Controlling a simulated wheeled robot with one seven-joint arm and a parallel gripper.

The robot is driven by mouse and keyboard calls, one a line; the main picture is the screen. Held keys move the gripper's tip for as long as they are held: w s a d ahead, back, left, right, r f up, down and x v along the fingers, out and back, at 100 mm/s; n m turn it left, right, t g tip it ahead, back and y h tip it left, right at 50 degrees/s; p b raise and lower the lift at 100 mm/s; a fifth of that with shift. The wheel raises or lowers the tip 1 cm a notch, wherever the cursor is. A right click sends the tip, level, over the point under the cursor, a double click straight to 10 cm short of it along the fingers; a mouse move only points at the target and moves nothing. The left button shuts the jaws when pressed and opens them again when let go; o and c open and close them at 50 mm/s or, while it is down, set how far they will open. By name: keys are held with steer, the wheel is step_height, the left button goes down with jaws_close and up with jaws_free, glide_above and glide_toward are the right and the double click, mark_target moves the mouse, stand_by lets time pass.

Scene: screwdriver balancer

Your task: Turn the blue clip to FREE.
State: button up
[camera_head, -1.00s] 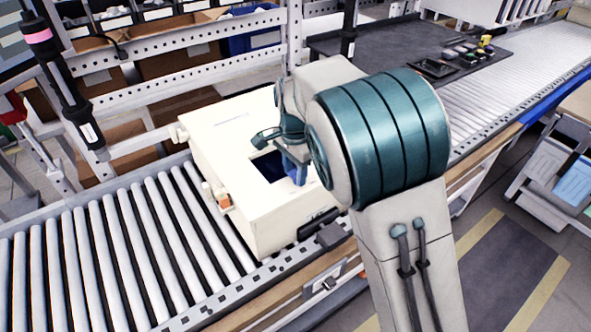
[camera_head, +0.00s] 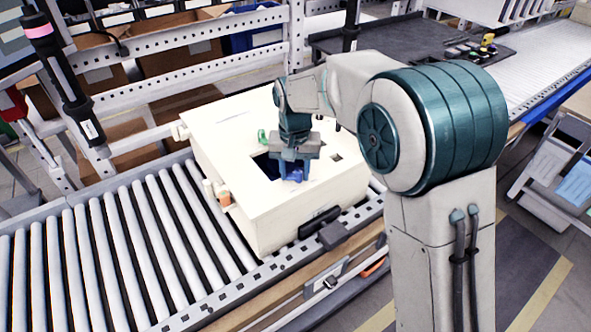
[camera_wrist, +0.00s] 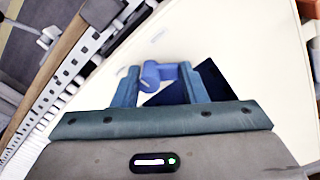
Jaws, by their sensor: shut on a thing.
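The blue clip (camera_wrist: 152,74) is a small rounded blue piece in the wrist view. It lies between the two fingers of my gripper (camera_wrist: 160,84), which is shut on it. In the head view, my gripper (camera_head: 292,160) points down at the top of a cream box (camera_head: 235,205), beside a dark square opening (camera_head: 265,166). Some blue (camera_head: 296,173) shows under the fingers there. The opening also shows in the wrist view (camera_wrist: 215,80). I cannot read a FREE mark in either view, and part of the clip is hidden by my gripper.
The box stands on a roller conveyor (camera_head: 95,250). A green piece (camera_head: 262,137) sits on its top left of my gripper, and an orange-capped part (camera_head: 224,197) is on its left side. A perforated rail frame (camera_head: 190,70) stands behind. The rollers at left are clear.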

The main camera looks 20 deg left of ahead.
mark_target(295, 178)
steer(key=n, duration=0.3)
steer(key=shift+s+n, duration=0.15)
steer(key=shift+n, duration=0.25)
steer(key=shift+s+d+n, duration=0.1)
steer(key=shift+n, duration=1.6)
steer(key=o, duration=1)
step_height(295, 178, up, 14)
steer(key=shift+s+f, duration=0.1)
